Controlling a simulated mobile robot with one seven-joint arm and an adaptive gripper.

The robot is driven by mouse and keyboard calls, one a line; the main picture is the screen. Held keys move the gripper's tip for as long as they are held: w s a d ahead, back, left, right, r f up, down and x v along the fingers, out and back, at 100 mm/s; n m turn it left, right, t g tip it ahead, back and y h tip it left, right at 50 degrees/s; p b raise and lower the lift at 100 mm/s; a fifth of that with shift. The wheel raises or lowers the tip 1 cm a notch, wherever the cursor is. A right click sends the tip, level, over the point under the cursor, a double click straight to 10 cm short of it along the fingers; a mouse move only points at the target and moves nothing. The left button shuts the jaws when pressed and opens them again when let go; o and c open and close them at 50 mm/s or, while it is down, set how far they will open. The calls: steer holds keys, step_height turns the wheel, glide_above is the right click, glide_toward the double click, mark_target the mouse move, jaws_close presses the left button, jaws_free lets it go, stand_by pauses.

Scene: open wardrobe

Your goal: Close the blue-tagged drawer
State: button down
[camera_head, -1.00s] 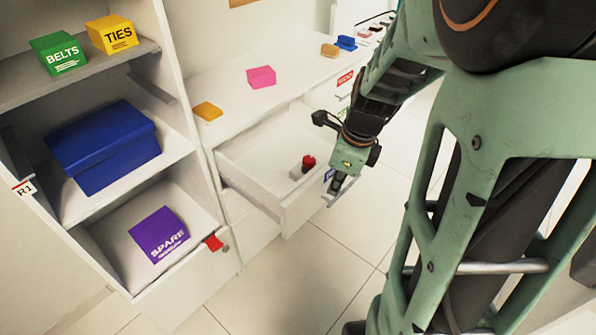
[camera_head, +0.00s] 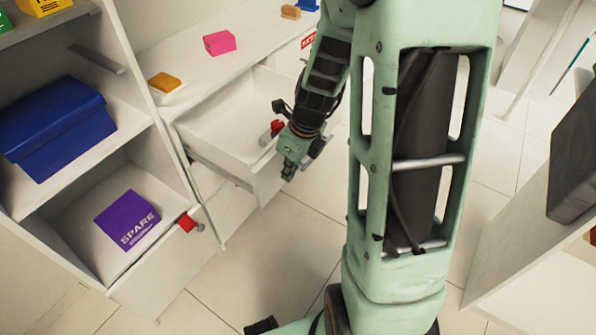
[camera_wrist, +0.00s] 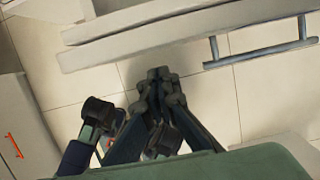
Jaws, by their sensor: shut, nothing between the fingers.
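In the wrist view my gripper (camera_wrist: 158,75) is shut and empty, just below a long white panel edge (camera_wrist: 180,38). A grey bar handle (camera_wrist: 262,52) lies to its right.
A shelf unit at left holds a blue box (camera_head: 58,130) and a purple SPARE box (camera_head: 127,220). A red tag (camera_head: 187,222) marks the low front there. A pink box (camera_head: 219,43) sits on the counter. Tiled floor (camera_head: 255,260) in front is clear.

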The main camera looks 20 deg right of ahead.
steer(key=shift+w+a, duration=0.55)
steer(key=shift+w, duration=0.15)
steer(key=shift+w+r, duration=0.1)
